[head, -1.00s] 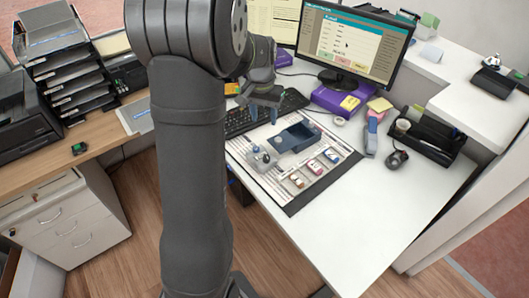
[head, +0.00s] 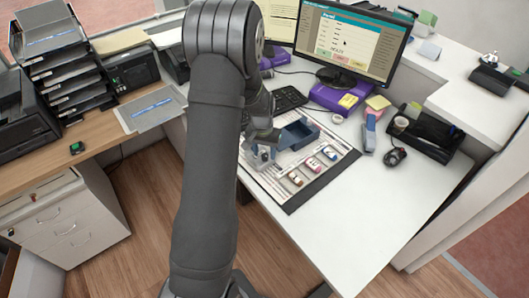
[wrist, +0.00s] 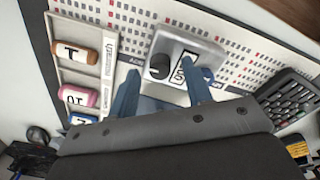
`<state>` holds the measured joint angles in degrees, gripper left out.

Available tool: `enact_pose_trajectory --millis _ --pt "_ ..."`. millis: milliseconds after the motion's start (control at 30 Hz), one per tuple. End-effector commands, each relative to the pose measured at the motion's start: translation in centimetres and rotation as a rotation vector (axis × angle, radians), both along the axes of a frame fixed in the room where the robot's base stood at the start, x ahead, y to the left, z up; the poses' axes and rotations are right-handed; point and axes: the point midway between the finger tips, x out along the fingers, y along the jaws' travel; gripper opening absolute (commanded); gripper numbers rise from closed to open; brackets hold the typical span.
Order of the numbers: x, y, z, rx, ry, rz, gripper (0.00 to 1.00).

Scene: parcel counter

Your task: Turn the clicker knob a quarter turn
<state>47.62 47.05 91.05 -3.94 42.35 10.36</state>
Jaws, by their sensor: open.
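The clicker is a pale grey box (wrist: 190,45) with a dark round knob (wrist: 159,67) and a small label with dark lettering beside the knob. In the head view the clicker (head: 258,160) sits on the patterned mat, partly hidden by my gripper. My gripper (wrist: 162,74) is open, its two blue fingers pointing down at the clicker. In the wrist view the knob appears between the fingertips, nearer the left one. I cannot tell whether either finger touches the knob.
The keyboard (head: 290,97) lies behind.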

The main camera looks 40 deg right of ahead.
Motion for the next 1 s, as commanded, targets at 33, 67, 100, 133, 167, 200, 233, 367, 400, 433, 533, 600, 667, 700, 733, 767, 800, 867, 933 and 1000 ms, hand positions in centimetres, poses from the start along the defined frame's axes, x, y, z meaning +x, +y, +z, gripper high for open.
enact_pose_trajectory --millis 33,67,100,133,167,200,233,367,400,433,533,600,667,700,733,767,800,867,933,1000 --pt "-0.03 0.00 -0.37 0.001 0.001 0.000 0.45" --pt "-0.03 -0.01 -0.51 0.001 0.001 0.000 0.45" --pt "-0.03 -0.02 -0.65 0.000 0.000 0.000 0.45" --pt "-0.03 -0.03 -0.73 -0.001 -0.001 0.000 0.45" --pt "-0.03 -0.03 -0.78 -0.001 -0.001 0.000 0.45" --pt "-0.03 -0.04 -0.82 -0.001 -0.001 0.000 0.45" --pt "-0.03 -0.04 -0.83 -0.001 -0.001 -0.001 0.45" --pt "-0.03 -0.04 -0.81 -0.001 -0.001 -0.001 0.45" --pt "-0.03 -0.04 -0.81 -0.001 -0.001 -0.001 0.45" --pt "-0.03 -0.04 -0.80 -0.001 -0.001 -0.001 0.39" --pt "-0.03 -0.04 -0.79 -0.001 -0.001 -0.001 0.20" --pt "-0.03 -0.04 -0.79 -0.001 -0.001 0.000 0.06" --pt "-0.03 -0.04 -0.79 -0.001 -0.001 0.000 0.00" --pt "-0.04 -0.05 -0.79 -0.001 -0.001 -0.001 0.00" --pt "-0.04 -0.05 -0.79 -0.001 -0.001 -0.001 0.00" --pt "-0.04 -0.05 -0.79 -0.001 -0.001 -0.003 0.00" --pt "-0.04 -0.05 -0.78 -0.001 -0.001 -0.006 0.00" --pt "-0.03 -0.04 -0.78 -0.001 0.000 -0.014 0.00" --pt "-0.02 -0.05 -0.79 0.000 0.000 -0.029 0.00" --pt "-0.02 -0.06 -0.78 0.000 0.000 -0.055 0.00"
